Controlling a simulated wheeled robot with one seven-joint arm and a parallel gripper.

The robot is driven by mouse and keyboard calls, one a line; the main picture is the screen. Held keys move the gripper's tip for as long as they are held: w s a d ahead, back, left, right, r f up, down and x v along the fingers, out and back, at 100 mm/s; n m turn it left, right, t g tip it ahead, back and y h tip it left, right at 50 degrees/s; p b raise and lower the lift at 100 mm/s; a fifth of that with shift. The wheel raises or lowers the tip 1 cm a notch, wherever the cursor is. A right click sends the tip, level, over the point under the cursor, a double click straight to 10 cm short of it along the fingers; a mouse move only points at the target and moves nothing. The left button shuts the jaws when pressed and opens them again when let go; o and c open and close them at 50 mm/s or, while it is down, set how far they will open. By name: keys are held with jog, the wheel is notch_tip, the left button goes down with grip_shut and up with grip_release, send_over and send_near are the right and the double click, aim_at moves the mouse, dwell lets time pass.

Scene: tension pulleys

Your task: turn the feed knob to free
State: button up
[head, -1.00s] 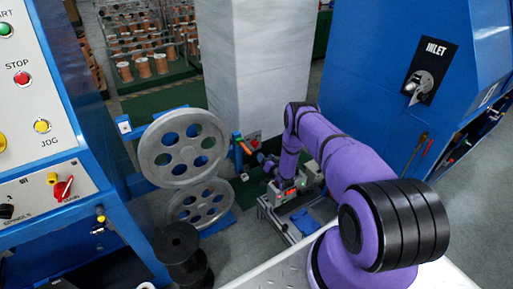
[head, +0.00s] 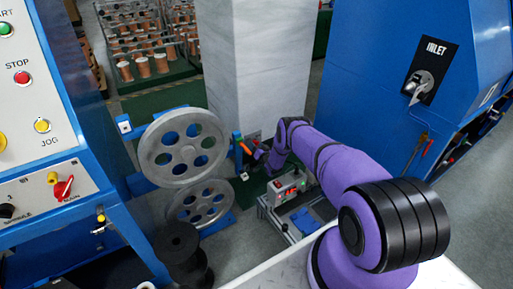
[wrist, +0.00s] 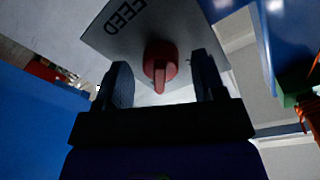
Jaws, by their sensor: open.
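The red feed knob (wrist: 161,66) sits on a grey plate marked FEED (wrist: 112,32), which shows upside down in the wrist view. The knob's handle points down in that picture. My gripper (wrist: 161,84) is open, with one dark finger on each side of the knob and a gap to each. I cannot tell how deep the fingertips reach around it. In the head view my gripper (head: 258,153) is small and dark beside the foot of the pale pillar, and it mostly hides the plate and knob.
An orange handle (head: 239,140) stands close left of my gripper, near two grey pulley wheels (head: 155,158). A control box (head: 287,188) on a low frame is below my arm. The pale pillar (head: 262,70) rises behind. A blue INLET cabinet (head: 370,90) stands at the right.

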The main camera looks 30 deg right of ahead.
jog(key=shift+w, duration=0.1)
jog(key=c, duration=0.9)
jog(key=shift+n, duration=0.3)
jog(key=shift+d+f+n+t+y, duration=0.1)
jog(key=shift+n+t+y, duration=0.15)
jog(key=shift+n, duration=3.75)
jog(key=shift+d+n+t+y, duration=0.15)
jog(key=shift+n+y, duration=0.1)
jog(key=shift+n, duration=3.75)
